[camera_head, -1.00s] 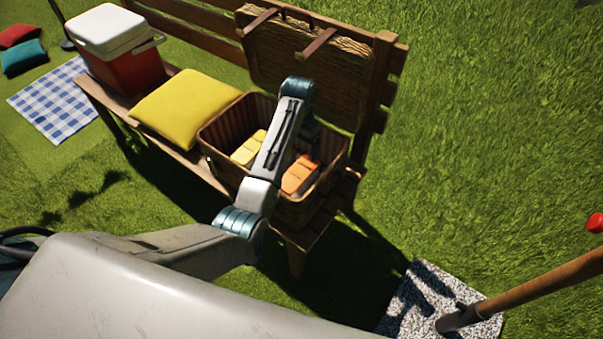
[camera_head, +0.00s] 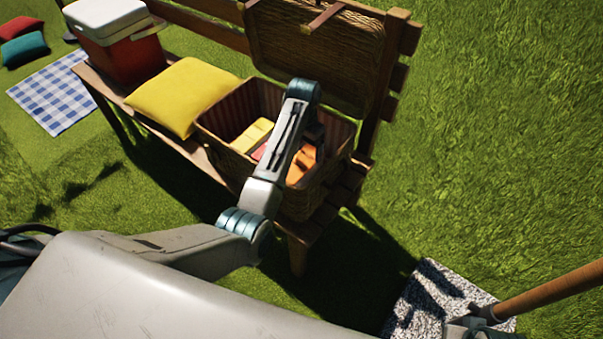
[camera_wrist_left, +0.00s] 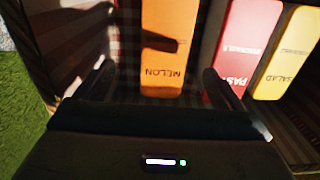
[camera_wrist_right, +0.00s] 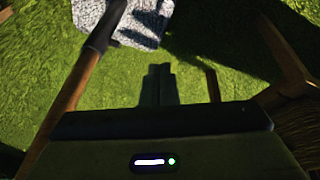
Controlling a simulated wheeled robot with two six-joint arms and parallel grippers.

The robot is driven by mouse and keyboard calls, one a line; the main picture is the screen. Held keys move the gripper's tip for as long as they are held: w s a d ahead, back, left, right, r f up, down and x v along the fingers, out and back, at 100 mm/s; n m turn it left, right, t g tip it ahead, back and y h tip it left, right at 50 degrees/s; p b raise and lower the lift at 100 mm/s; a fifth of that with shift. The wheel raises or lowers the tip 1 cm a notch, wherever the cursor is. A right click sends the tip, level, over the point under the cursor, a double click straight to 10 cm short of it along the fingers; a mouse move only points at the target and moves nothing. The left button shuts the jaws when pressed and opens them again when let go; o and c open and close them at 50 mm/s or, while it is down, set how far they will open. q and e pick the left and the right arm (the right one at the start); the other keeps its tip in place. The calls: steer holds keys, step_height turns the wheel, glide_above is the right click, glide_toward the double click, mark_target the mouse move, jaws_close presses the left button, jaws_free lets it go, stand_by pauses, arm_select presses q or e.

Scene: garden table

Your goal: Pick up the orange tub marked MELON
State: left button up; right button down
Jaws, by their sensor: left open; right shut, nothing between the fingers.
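The orange tub marked MELON (camera_wrist_left: 162,45) stands in the wicker basket on the bench, and its lettering appears upside down in the left wrist view. In the head view the tub (camera_head: 300,167) shows partly behind my left arm. My left gripper (camera_wrist_left: 157,80) is open, with one finger on each side of the tub's near end. I cannot tell whether the fingers touch it. In the head view the left gripper (camera_head: 316,138) is over the basket's right part, mostly hidden by its own arm. My right gripper (camera_wrist_right: 158,85) is shut and empty, above the grass.
A red tub (camera_wrist_left: 236,50) and a yellow tub marked SALAD (camera_wrist_left: 287,55) stand right of the orange one. The basket (camera_head: 222,158) has a raised lid (camera_head: 310,60) behind. A yellow cushion (camera_head: 182,95) and a cooler (camera_head: 118,40) lie left. A wooden handle (camera_wrist_right: 75,85) is near my right gripper.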

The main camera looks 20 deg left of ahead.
mark_target(302, 162)
arm_select(q)
steer(key=shift+f, duration=0.25)
step_height(302, 162, down, 5)
steer(key=shift+r+b, duration=0.15)
steer(key=shift+b, duration=0.25)
steer(key=f, duration=0.3)
steer(key=f+b, duration=0.1)
steer(key=shift+w+a+f, duration=0.15)
steer(key=shift+a+f, duration=0.2)
steer(key=shift+f, duration=0.6)
steer(key=shift+r, duration=0.15)
steer(key=c, duration=1.5)
arm_select(e)
steer(key=shift+w+a+r+t+y, duration=0.15)
steer(key=shift+a+t+y, duration=0.05)
steer(key=shift+a+t, duration=0.2)
steer(key=shift+w+a+r+t+y, duration=0.1)
steer(key=shift+w+a+t+y, duration=0.1)
steer(key=shift+a+t, duration=0.2)
